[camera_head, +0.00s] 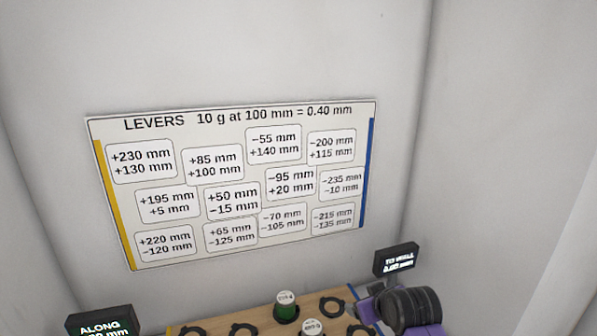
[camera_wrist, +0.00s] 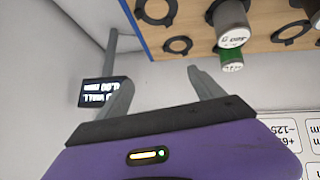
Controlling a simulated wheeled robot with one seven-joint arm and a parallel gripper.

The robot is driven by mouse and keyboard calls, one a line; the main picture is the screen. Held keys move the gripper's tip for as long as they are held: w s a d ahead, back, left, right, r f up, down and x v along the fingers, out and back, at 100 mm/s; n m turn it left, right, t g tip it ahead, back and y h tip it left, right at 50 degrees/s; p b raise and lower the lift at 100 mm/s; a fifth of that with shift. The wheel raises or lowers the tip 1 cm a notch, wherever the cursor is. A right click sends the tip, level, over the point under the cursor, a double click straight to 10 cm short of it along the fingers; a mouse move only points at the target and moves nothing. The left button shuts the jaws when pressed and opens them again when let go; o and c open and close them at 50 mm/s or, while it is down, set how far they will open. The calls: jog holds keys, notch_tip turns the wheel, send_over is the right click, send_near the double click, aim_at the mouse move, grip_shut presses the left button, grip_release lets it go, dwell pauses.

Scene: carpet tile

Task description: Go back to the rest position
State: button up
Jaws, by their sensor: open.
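My gripper (camera_wrist: 160,92) is open in the wrist view, its two grey fingers spread apart with nothing between them. Its purple body fills the lower part of that view. In the head view, part of my purple and black arm (camera_head: 408,308) shows at the lower right, beside the wooden board (camera_head: 262,318); the fingers cannot be made out there. In the wrist view the board (camera_wrist: 195,48) lies beyond the fingertips, near the top.
A green weight (camera_head: 286,306) and a white-topped weight (camera_head: 312,328) stand on the board among black rings (camera_head: 331,306). Small black displays stand at left (camera_head: 103,322) and right (camera_head: 396,260). A "LEVERS" sign (camera_head: 232,185) hangs on the pale wall behind.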

jog(key=s+r+m+t, duration=0.1)
jog(key=s+t, duration=0.1)
jog(key=s, duration=1.6)
jog(key=s+d+r+m+t, duration=0.1)
jog(key=s+r+t, duration=0.1)
jog(key=s, duration=1.6)
jog(key=s+d+r+m+t+h, duration=0.1)
jog(key=s+r+m, duration=0.1)
jog(key=s, duration=1.6)
jog(key=shift+d+t+b, duration=0.25)
jog(key=shift+t+b, duration=0.15)
jog(key=shift+b, duration=0.05)
